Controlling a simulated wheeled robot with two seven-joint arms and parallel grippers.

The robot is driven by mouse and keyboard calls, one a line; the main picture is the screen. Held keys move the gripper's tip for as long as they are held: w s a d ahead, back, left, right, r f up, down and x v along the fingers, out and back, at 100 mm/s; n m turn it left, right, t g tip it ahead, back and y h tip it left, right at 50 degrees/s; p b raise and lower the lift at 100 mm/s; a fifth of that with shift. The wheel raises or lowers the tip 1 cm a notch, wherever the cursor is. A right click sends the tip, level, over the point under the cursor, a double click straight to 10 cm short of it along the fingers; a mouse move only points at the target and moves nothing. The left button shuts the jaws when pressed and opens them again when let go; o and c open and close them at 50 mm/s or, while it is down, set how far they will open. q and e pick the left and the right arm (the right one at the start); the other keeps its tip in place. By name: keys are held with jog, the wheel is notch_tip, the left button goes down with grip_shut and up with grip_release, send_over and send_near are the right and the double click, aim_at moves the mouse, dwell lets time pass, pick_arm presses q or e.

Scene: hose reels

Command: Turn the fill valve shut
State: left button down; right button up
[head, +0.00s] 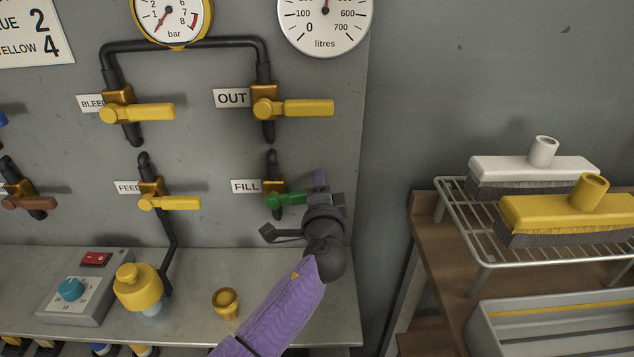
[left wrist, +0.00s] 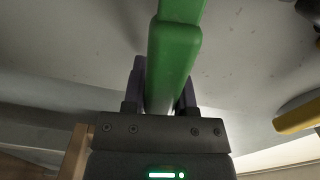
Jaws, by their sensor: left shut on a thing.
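The fill valve (head: 275,201) is on the grey wall panel beside the white FILL label (head: 246,186). Its green handle (head: 291,198) points right, roughly level, across the upright dark pipe. My left gripper (head: 319,190) is shut on the outer end of this handle. In the left wrist view the green handle (left wrist: 174,62) runs between the two purple fingers of my left gripper (left wrist: 162,85). The fingers hide part of the handle's end in the head view. My right gripper is not in view.
Yellow-handled OUT (head: 303,108), BLEED (head: 145,112) and FEED (head: 175,202) valves sit nearby. Below are a metal ledge (head: 330,290), a yellow-capped bottle (head: 139,288) and a brass cup (head: 225,304). A rack (head: 470,227) with two brushes stands right.

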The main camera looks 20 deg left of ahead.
pick_arm(q)
jog(key=shift+d+f+m+b, duration=0.1)
jog(key=shift+f+m+b, duration=0.25)
jog(key=shift+f+m, duration=0.75)
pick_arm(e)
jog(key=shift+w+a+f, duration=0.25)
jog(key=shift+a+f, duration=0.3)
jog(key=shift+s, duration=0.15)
pick_arm(q)
jog(key=shift+c, duration=2)
grip_release()
jog(key=shift+r, duration=0.1)
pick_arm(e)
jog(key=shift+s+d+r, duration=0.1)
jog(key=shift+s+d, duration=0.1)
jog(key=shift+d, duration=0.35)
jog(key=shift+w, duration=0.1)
